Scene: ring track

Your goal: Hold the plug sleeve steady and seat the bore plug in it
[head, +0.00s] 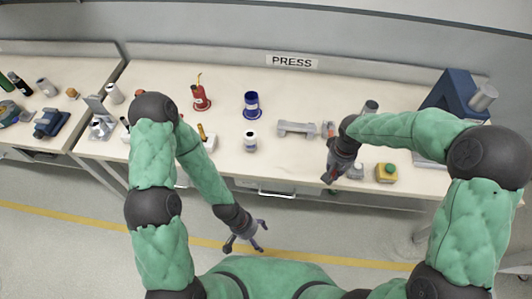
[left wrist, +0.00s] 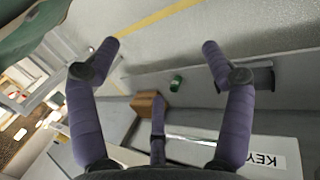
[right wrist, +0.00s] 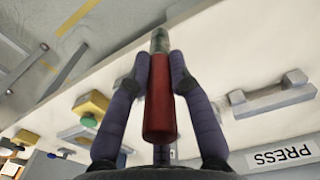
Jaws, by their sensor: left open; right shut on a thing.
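My right gripper (head: 331,177) is shut on a red cylinder with a grey metal end, seemingly the bore plug (right wrist: 159,100), above the front part of the bench. In the right wrist view the fingers sit on both sides of its red body and the grey end points away from the palm. My left gripper (head: 245,244) is open and empty, over the floor in front of the bench. A short pale cylinder with a dark top (head: 250,141) stands upright on the bench; I cannot tell whether it is the plug sleeve. The grippers are well apart.
A blue spool-like can (head: 251,105) and a red oil can (head: 201,97) stand behind. A grey bar handle (head: 297,129), a yellow box with a green button (head: 387,173) and a blue press (head: 455,95) are to the right. Bench room is free around the pale cylinder.

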